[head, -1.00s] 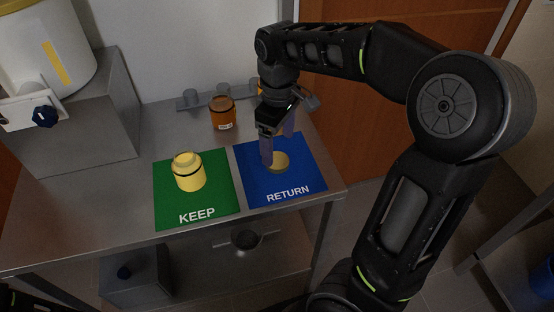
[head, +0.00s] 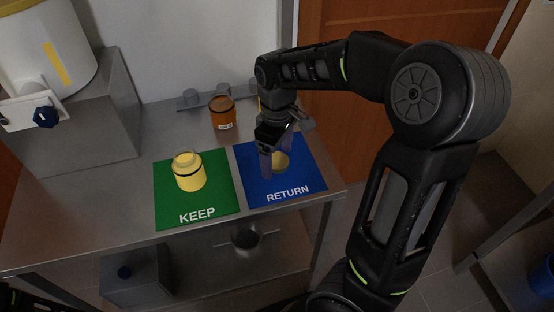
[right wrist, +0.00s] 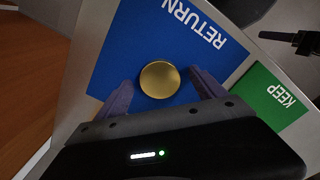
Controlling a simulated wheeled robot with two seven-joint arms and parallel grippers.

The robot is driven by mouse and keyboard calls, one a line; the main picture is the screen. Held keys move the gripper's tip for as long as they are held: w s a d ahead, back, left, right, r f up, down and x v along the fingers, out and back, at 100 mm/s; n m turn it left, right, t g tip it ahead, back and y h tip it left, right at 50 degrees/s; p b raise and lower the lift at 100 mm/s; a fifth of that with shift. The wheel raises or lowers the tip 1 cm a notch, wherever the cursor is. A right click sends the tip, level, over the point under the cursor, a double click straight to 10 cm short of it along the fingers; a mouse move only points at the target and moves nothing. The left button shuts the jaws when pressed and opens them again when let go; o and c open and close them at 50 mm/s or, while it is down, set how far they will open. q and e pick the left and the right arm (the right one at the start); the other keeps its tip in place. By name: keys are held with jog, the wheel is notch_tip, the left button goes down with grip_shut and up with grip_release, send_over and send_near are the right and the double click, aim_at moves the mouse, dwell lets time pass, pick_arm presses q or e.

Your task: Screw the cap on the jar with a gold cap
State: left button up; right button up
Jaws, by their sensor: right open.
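The gold cap (head: 281,161) lies on the blue RETURN mat (head: 262,190). In the right wrist view the cap (right wrist: 159,80) shows as a round gold disc between the fingertips. My right gripper (head: 273,170) is open, its purple fingers pointing down on either side of the cap, with gaps to it; their exact height is unclear. A yellow jar (head: 188,176), with no gold cap on it, stands upright on the green KEEP mat (head: 195,208).
An amber jar (head: 221,118) with a label stands behind the mats. A low grey rack (head: 188,101) runs along the wall. A large white container (head: 40,55) with a dark blue knob sits on a grey block at left. The table's front left is bare.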

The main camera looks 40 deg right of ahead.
aim_at(277, 160)
jog(key=shift+c, duration=0.4)
jog(key=c, duration=1.3)
jog(key=shift+r, duration=0.1)
notch_tip(277, 160, up, 10)
jog(key=shift+f, duration=0.1)
dwell(0.4)
